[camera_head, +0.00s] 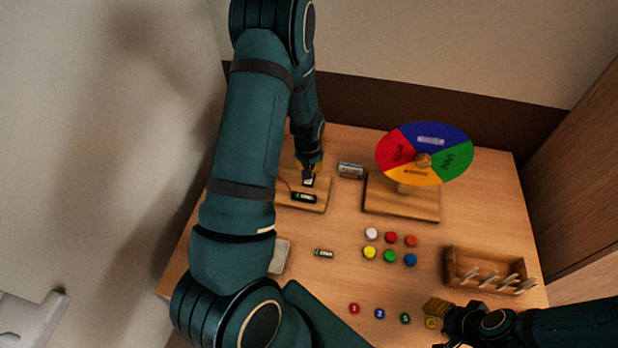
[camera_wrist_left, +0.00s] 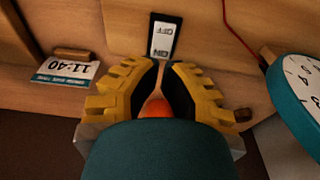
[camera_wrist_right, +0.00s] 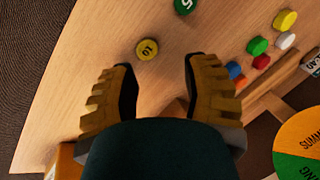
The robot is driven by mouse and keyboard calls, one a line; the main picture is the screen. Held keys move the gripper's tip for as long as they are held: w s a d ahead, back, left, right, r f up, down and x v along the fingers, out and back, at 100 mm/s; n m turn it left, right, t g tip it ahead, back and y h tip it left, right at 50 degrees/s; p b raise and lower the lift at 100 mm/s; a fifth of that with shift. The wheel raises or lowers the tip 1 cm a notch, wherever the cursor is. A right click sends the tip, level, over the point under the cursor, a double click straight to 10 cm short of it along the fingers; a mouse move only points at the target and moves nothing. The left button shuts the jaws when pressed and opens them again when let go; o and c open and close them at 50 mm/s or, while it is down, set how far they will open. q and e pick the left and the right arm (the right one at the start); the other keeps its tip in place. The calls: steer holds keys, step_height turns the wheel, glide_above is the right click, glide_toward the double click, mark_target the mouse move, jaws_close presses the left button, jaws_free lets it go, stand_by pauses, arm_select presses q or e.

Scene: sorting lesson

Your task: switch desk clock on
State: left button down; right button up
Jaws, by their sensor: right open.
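The desk clock (camera_wrist_left: 299,92), with a teal rim and white numbered face, shows at the right edge of the left wrist view; my left arm hides it in the head view. A black-framed switch (camera_wrist_left: 164,37) with a white ON/OFF rocker sits on a wooden board (camera_head: 318,207); it also shows in the head view (camera_head: 308,181). A red wire (camera_wrist_left: 227,16) runs beside it. My left gripper (camera_wrist_left: 163,64) has its yellow fingertips together right by the switch's ON end; whether they touch cannot be told. My right gripper (camera_wrist_right: 160,62) is open and empty, low right on the table.
A battery holder (camera_head: 304,197) is on the board, and a loose battery (camera_head: 324,253) lies in front. An 11:40 card (camera_wrist_left: 66,74) stands nearby. A colour wheel (camera_head: 424,153), several coloured discs (camera_head: 390,256) and a wooden peg rack (camera_head: 489,269) occupy the right side.

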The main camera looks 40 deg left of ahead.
arm_select(q)
steer(key=shift+f+b, duration=1.15)
steer(key=shift+f, duration=0.35)
arm_select(e)
steer(key=shift+f, duration=1.15)
arm_select(q)
steer(key=shift+s+f, duration=0.1)
steer(key=shift+f, duration=0.15)
arm_select(e)
steer(key=shift+s+f, duration=0.1)
steer(key=shift+f, duration=0.15)
arm_select(q)
steer(key=shift+r, duration=0.15)
arm_select(e)
steer(key=shift+r, duration=0.1)
arm_select(q)
steer(key=shift+r+p, duration=0.3)
steer(key=shift+r, duration=0.25)
arm_select(e)
steer(key=shift+r, duration=0.4)
arm_select(q)
steer(key=shift+r+p, duration=1.9)
steer(key=shift+r, duration=0.95)
arm_select(e)
steer(key=shift+r, duration=2)
